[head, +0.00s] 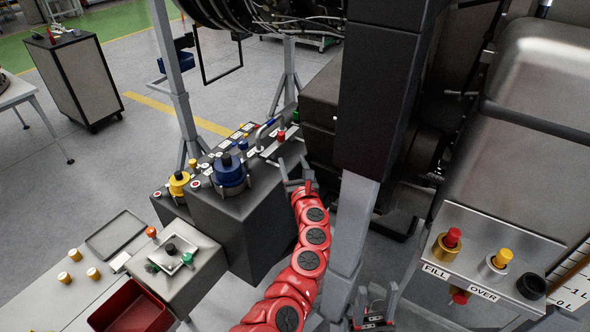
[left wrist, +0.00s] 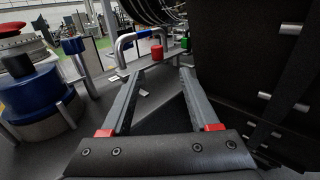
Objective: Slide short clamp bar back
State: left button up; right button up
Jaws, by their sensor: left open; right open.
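A bent grey metal bar (head: 266,130) stands at the far end of the dark fixture block. It looks like the clamp bar, though I cannot tell for sure. It also shows in the left wrist view (left wrist: 122,46), beyond the left fingertip. A red knob (head: 281,136) is beside it; it appears in the left wrist view (left wrist: 157,52) just past the gap between the fingers. My left gripper (head: 294,168) is open and empty beside the block's right edge, short of the bar; its fingers (left wrist: 160,74) are spread. My right gripper (head: 376,300) is open, low at the bottom.
A blue-capped cylinder (head: 230,172) and a yellow knob (head: 179,182) stand on the fixture left of my left gripper. A grey post (head: 352,225) and dark machinery close off the right. A red tray (head: 133,308) is at the lower left.

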pick_arm(q)
jog(key=shift+s+d+f, duration=0.15)
jog(key=shift+s, duration=1.55)
